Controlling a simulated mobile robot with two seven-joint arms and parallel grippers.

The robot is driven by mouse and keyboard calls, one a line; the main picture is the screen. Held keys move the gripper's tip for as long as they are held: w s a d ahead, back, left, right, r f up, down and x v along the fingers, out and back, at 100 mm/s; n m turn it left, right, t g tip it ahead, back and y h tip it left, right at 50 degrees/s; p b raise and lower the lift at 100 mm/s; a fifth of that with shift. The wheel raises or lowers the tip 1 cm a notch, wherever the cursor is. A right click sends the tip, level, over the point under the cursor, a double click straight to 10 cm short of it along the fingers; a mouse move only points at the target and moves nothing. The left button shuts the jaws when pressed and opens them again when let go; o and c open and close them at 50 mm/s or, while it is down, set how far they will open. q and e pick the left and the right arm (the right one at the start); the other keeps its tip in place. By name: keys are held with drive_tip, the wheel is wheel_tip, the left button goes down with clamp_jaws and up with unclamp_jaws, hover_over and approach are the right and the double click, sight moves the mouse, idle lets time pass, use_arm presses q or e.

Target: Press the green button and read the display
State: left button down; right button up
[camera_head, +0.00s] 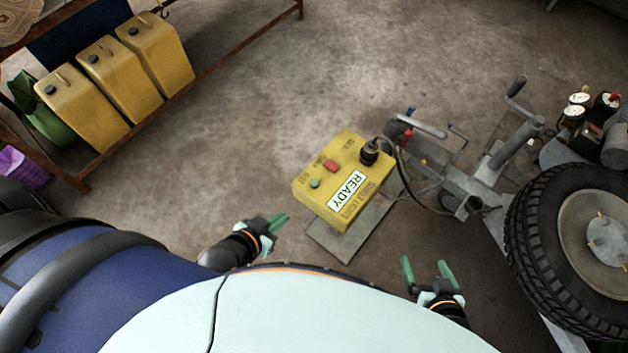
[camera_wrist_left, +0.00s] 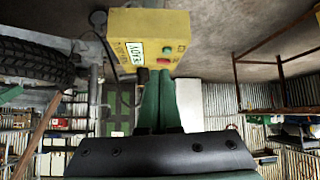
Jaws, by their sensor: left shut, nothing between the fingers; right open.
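A yellow control box (camera_head: 343,183) stands on a post above a grey plate in the middle of the head view. The green button (camera_head: 314,184) is on its top face, beside a red button (camera_head: 330,166). The white display (camera_head: 347,190) reads "READY". My left gripper (camera_head: 280,219) is shut and empty, to the left of the box and apart from it. In the left wrist view the box (camera_wrist_left: 150,40) is at the top, with the green button (camera_wrist_left: 166,50) above my shut fingers (camera_wrist_left: 160,78). My right gripper (camera_head: 426,264) is open and empty, below and right of the box.
A trailer coupling with a crank (camera_head: 518,142) and cables is right of the box. A large tyre (camera_head: 540,235) stands at the far right. Yellow jerrycans (camera_head: 82,113) sit on a rack at upper left. The concrete floor (camera_head: 255,110) between is clear.

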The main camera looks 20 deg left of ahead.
use_arm(q)
drive_tip(key=w+d+n+g+h, duration=0.15)
drive_tip(key=w+d, duration=0.25)
drive_tip(key=w, duration=0.4)
drive_tip(key=r+n+h+p, duration=0.1)
drive_tip(key=n+h, duration=0.1)
hover_over(311, 187)
drive_tip(key=shift+r+g, duration=0.1)
drive_tip(key=shift+g, duration=0.25)
wheel_tip(311, 187, down, 8)
drive_tip(key=b, duration=0.7)
drive_tip(key=shift+r, duration=0.15)
drive_tip(key=shift+f+b, duration=0.4)
drive_tip(key=shift+b, duration=0.1)
drive_tip(key=shift+f, duration=0.15)
